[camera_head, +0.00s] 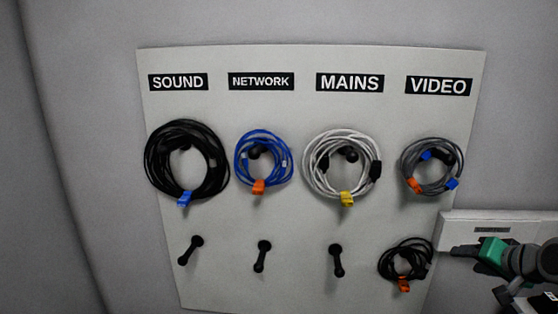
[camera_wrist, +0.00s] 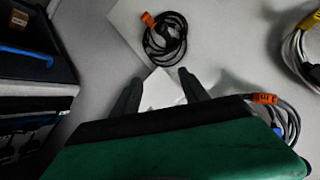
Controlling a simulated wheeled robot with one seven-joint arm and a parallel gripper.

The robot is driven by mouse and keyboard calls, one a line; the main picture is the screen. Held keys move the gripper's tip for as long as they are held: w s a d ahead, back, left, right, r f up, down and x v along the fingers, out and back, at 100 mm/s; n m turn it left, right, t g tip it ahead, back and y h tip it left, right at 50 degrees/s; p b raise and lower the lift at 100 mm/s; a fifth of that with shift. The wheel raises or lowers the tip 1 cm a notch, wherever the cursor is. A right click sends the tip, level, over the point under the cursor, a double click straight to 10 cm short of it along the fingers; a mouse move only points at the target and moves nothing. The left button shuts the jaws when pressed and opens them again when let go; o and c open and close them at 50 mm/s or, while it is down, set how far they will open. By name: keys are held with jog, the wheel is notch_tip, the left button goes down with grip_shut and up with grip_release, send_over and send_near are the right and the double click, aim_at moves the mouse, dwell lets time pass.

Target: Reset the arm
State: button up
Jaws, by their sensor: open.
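My gripper (camera_head: 458,252) is at the right edge of the board in the head view, with a green body and dark fingers. In the wrist view its two fingers (camera_wrist: 160,84) stand apart with no cable between them. A small black cable coil (camera_head: 404,262) with an orange tie hangs at the board's lower right, just left of the gripper. It also shows in the wrist view (camera_wrist: 165,40), beyond the fingertips and apart from them. The grey coil (camera_head: 430,168) hangs under VIDEO, above the gripper.
The board (camera_head: 220,290) also holds a black coil (camera_head: 187,161) under SOUND, a blue coil (camera_head: 263,160) under NETWORK and a white coil (camera_head: 341,166) under MAINS. Three bare pegs (camera_head: 262,256) stick out below. A white box (camera_head: 480,222) is right beside my gripper. A dark shelf unit (camera_wrist: 28,60) stands left in the wrist view.

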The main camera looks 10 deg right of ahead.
jog(key=s+f+m+g, duration=0.1)
jog(key=s+f+g, duration=0.3)
jog(key=s+f, duration=0.4)
jog(key=s+a+f+g+y, duration=0.1)
jog(key=s+a+f+g, duration=0.35)
jog(key=a+f, duration=0.6)
jog(key=w+a+r+n, duration=0.1)
jog(key=w+a+n, duration=0.1)
jog(key=a, duration=0.7)
jog(key=w+a+r+n+t, duration=0.1)
jog(key=a+n, duration=0.4)
jog(key=a, duration=0.5)
jog(key=w+a+r+n, duration=0.3)
jog(key=a, duration=0.6)
jog(key=shift+a+n+y, duration=0.3)
jog(key=shift+y, duration=0.1)
